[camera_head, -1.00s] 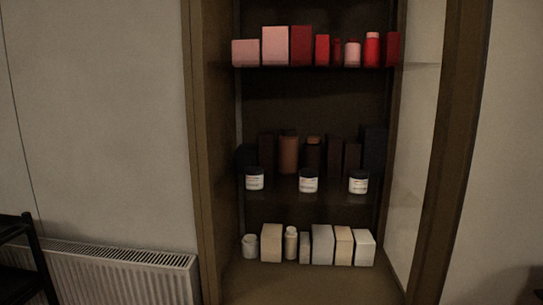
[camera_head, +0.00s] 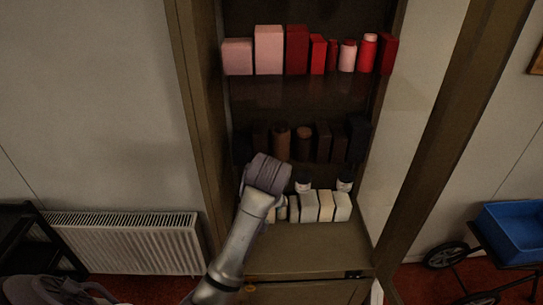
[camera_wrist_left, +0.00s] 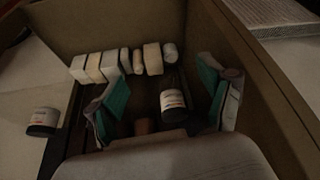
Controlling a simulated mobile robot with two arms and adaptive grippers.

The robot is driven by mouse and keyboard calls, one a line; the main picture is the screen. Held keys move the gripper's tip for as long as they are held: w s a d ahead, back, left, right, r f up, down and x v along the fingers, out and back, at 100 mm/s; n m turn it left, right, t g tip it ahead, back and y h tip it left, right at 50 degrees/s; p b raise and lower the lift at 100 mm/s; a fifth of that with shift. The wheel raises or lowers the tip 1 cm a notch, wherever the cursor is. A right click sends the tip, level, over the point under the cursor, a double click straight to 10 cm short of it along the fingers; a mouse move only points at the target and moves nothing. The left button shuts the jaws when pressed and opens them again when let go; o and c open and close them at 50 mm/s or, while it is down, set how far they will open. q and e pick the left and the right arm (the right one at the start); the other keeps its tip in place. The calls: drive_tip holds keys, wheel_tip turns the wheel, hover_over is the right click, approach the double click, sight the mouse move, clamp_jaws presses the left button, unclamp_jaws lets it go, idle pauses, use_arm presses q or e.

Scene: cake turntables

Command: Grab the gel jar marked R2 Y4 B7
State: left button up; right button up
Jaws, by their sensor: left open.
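Two white-labelled gel jars with dark lids show on the middle shelf in the head view, the middle jar (camera_head: 303,184) and the right jar (camera_head: 344,184). The left jar is hidden behind my left gripper (camera_head: 266,173), which reaches into the cabinet. In the left wrist view, my open left gripper (camera_wrist_left: 160,98) has green-padded fingers on either side of a jar (camera_wrist_left: 174,103). The jar stands between them with gaps visible. Another jar (camera_wrist_left: 42,121) is outside the fingers at the left. The label marks are too small to read. My right gripper is not in view.
Pale boxes (camera_head: 325,206) stand on the lower shelf, dark brown containers (camera_head: 304,139) behind the jars, and red and pink ones (camera_head: 297,50) above. Cabinet side walls (camera_head: 191,130) bound the space. A radiator (camera_head: 130,240) is left; a blue-tray cart (camera_head: 515,230) is right.

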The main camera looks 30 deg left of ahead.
use_arm(q)
drive_tip(key=w+a+p, duration=0.1)
drive_tip(key=w+a, duration=0.1)
drive_tip(key=w+a+r, duration=0.1)
drive_tip(key=w+a, duration=0.1)
drive_tip(key=w, duration=0.1)
drive_tip(key=w+a+p, duration=0.1)
drive_tip(key=w, duration=0.1)
drive_tip(key=shift+w+a+r+p, duration=0.2)
drive_tip(key=shift+a+p, duration=0.1)
drive_tip(key=shift+a, duration=0.1)
drive_tip(key=shift+w+a+r, duration=0.1)
drive_tip(key=shift+w+a, duration=0.25)
drive_tip(key=shift+w, duration=0.05)
drive_tip(key=w+a+f+p, duration=0.2)
drive_tip(key=shift+w+f+p, duration=0.15)
drive_tip(key=shift+f+p, duration=0.15)
drive_tip(key=shift+p, duration=0.1)
drive_tip(key=shift+a+f, duration=0.1)
drive_tip(key=shift+f, duration=0.1)
drive_tip(key=shift+c, duration=1)
drive_tip(key=c, duration=1.1)
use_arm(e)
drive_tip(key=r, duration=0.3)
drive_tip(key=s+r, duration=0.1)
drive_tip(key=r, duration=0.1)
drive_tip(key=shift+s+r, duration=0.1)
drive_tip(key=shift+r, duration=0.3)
